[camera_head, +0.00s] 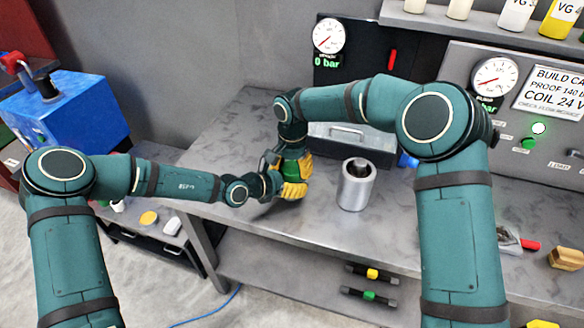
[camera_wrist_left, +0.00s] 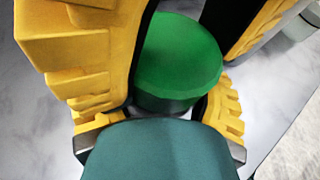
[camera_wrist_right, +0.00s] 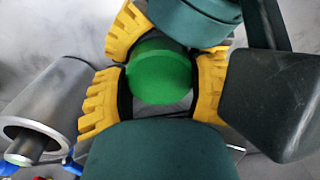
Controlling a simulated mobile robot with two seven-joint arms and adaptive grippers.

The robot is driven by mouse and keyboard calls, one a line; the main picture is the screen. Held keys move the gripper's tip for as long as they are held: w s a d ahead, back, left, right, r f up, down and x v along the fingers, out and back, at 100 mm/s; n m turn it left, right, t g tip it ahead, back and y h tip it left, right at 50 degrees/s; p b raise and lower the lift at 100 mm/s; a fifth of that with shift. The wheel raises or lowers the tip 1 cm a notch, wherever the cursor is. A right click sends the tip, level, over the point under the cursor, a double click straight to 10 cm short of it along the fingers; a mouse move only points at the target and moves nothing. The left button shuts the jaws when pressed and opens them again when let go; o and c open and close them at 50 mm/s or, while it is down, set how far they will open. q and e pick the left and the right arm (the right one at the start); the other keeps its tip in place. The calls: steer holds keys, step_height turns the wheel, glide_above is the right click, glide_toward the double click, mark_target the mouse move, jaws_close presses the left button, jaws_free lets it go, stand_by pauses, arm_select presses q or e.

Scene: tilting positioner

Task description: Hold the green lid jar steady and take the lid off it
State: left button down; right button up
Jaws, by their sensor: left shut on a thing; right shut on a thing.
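The green lid (camera_wrist_right: 160,72) of the jar shows between yellow fingers in the right wrist view, and it also shows in the left wrist view (camera_wrist_left: 180,58). In the head view a little green (camera_head: 293,154) shows at the meeting grippers. My left gripper (camera_head: 289,188) comes in from the left and is shut on the jar, whose body is mostly hidden by fingers. My right gripper (camera_head: 294,166) reaches down from above and is shut around the green lid. The lid appears to sit on the jar; whether there is a gap I cannot tell.
A metal cylinder with a dark bore (camera_head: 356,186) stands on the grey bench (camera_head: 240,135) close right of the grippers. A grey case (camera_head: 345,134) lies behind. A gauge panel (camera_head: 540,110) and a shelf of bottles are at the right. The bench's left part is clear.

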steer(key=o, duration=1.3)
steer(key=shift+r, duration=0.1)
steer(key=shift+r, duration=2.25)
step_height(320, 180, up, 3)
steer(key=m, duration=0.3)
steer(key=shift+f, duration=3.85)
